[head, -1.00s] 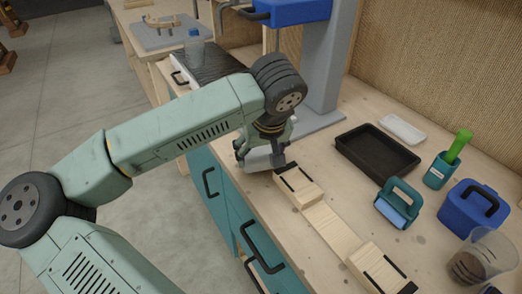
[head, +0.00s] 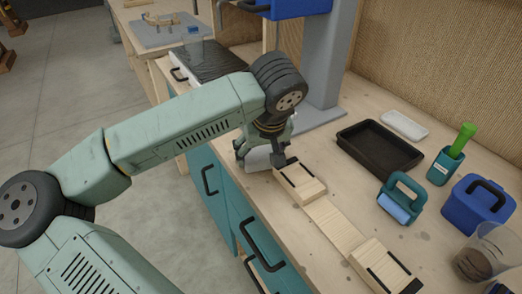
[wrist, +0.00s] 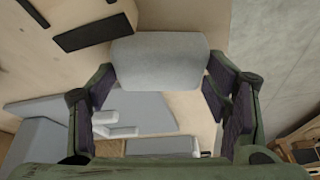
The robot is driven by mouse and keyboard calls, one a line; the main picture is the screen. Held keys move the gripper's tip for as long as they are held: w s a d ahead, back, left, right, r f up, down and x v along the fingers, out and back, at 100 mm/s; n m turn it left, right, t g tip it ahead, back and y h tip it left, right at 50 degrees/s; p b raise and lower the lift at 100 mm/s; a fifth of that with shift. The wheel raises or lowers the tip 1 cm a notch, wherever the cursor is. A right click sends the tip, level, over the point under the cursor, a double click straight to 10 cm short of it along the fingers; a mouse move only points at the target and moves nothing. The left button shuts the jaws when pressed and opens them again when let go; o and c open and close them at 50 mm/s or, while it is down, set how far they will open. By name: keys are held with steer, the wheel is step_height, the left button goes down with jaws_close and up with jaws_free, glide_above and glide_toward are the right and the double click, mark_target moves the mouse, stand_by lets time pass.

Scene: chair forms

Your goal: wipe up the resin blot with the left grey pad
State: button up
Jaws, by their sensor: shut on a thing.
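My gripper (head: 262,158) hangs low over the near left edge of the workbench and is shut on a light grey pad (head: 256,160). In the wrist view the pad (wrist: 158,62) spans between the two dark fingers of my gripper (wrist: 160,85). In the head view the pad is partly hidden behind the fingers; I cannot tell whether it touches the bench. I cannot make out the resin blot with certainty; a few small darker spots (head: 423,236) on the bench look like wood knots. No second grey pad is clearly visible.
A wooden form with black strips (head: 325,218) lies just right of my gripper. A grey press column (head: 322,65) stands behind.

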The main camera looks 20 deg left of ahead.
steer(key=shift+w+d+f+b, duration=0.1)
steer(key=shift+w+d+b, duration=0.5)
steer(key=shift+w, duration=0.25)
steer(key=shift+w+d, duration=0.6)
steer(key=shift+w, duration=0.1)
steer(key=shift+b, duration=0.3)
steer(key=shift+b, duration=0.3)
steer(key=shift+s+a+b, duration=0.3)
steer(key=shift+s+a, duration=0.35)
steer(key=shift+s, duration=0.2)
steer(key=shift+s+a+b, duration=0.3)
steer(key=shift+s+a, duration=0.3)
steer(key=shift+s, duration=0.2)
steer(key=shift+r+p, duration=1.75)
steer(key=shift+r, duration=1.35)
steer(key=shift+w, duration=0.1)
